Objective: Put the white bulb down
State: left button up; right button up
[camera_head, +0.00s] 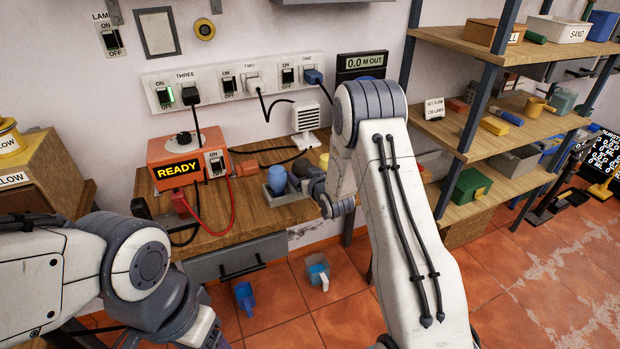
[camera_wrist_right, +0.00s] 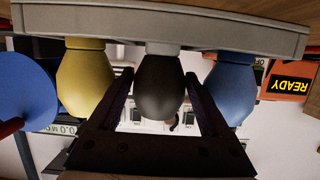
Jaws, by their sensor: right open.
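A dark grey bulb (camera_wrist_right: 158,88) stands in the middle socket of a pale grey holder (camera_wrist_right: 200,38); I see no bulb that looks plainly white. My right gripper (camera_wrist_right: 160,92) is open, with one finger on each side of the dark bulb. In the head view the right gripper (camera_head: 306,181) is low over the bench beside the holder, partly hidden by its arm. A blue bulb (camera_wrist_right: 231,88) and a yellow bulb (camera_wrist_right: 85,82) stand in the sockets on either side. The blue bulb also shows in the head view (camera_head: 277,179). My left gripper is not visible.
An orange box reading READY (camera_head: 180,165) stands on the bench left of the holder, with cables around it. A small white louvred unit (camera_head: 305,119) stands behind. Power strips line the wall. Shelves stand right.

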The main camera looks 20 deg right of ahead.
jog(key=b+v, duration=0.1)
jog(key=v, duration=1.1)
jog(key=s+a+r+n+g+y, duration=0.1)
jog(key=s+a+n+g, duration=0.1)
jog(key=s+a+g, duration=0.45)
jog(key=s+a+r+n+g, duration=0.1)
jog(key=s+a, duration=0.2)
jog(key=a, duration=0.7)
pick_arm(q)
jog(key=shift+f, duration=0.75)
pick_arm(e)
jog(key=s+a+r+n+g, duration=0.1)
jog(key=s+a+n+g, duration=0.1)
jog(key=s, duration=1)
jog(key=s+a+r+n+g, duration=0.2)
jog(key=s+g, duration=0.3)
jog(key=s, duration=0.7)
jog(key=shift+s+a+r+h, duration=0.2)
jog(key=shift+s+h, duration=0.1)
jog(key=shift+s, duration=0.1)
